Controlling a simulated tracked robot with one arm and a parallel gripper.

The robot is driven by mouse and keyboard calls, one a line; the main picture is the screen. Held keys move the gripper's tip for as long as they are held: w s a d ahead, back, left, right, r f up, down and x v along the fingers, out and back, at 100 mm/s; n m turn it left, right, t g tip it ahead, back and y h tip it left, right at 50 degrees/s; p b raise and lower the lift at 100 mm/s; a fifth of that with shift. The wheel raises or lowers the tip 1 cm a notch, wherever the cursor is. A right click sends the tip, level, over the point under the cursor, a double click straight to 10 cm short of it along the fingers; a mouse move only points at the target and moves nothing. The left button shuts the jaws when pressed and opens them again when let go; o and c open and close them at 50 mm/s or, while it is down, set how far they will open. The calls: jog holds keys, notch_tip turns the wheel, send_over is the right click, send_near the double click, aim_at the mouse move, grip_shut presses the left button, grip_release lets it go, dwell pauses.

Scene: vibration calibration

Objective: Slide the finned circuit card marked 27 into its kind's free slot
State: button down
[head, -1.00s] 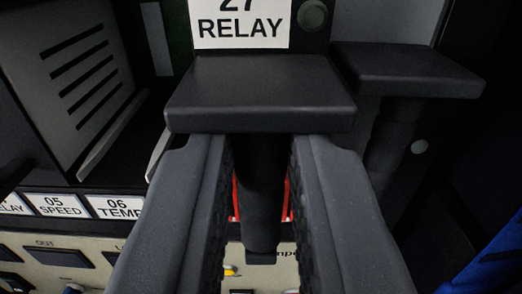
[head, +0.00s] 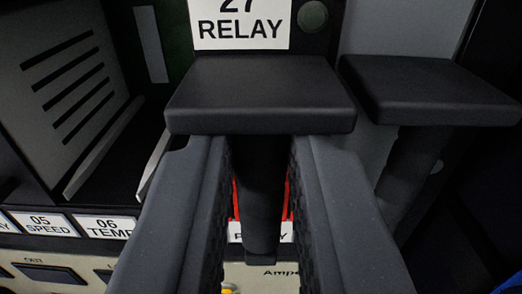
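The circuit card marked 27 RELAY (head: 240,28) is at the top centre, cut off by the frame's top edge. Its dark handle has a flat plate (head: 260,95) and a stem running down toward me. My gripper (head: 262,160) has its two fingers on either side of that stem, shut on the handle. A label (head: 243,231), partly hidden by the stem and reading something like RELAY, lies behind it on the rack. Red (head: 237,203) shows between stem and fingers. The slot itself is hidden behind the card and fingers.
Another dark handle (head: 430,88) stands close at right. A grey slotted panel (head: 70,90) is at left, above slot labels 05 SPEED (head: 45,223) and 06 TEMP (head: 105,227). A pale panel with sockets (head: 80,260) lies below.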

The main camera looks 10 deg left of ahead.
jog(key=shift+w+r+p, duration=0.1)
jog(key=shift+w+p, duration=0.3)
dwell(0.8)
jog(key=c, duration=1.3)
grip_release()
jog(key=shift+w+a, duration=0.1)
jog(key=shift+f, duration=0.7)
jog(key=shift+s, duration=0.2)
jog(key=shift+b+v, duration=0.65)
jog(key=shift+v, duration=1.75)
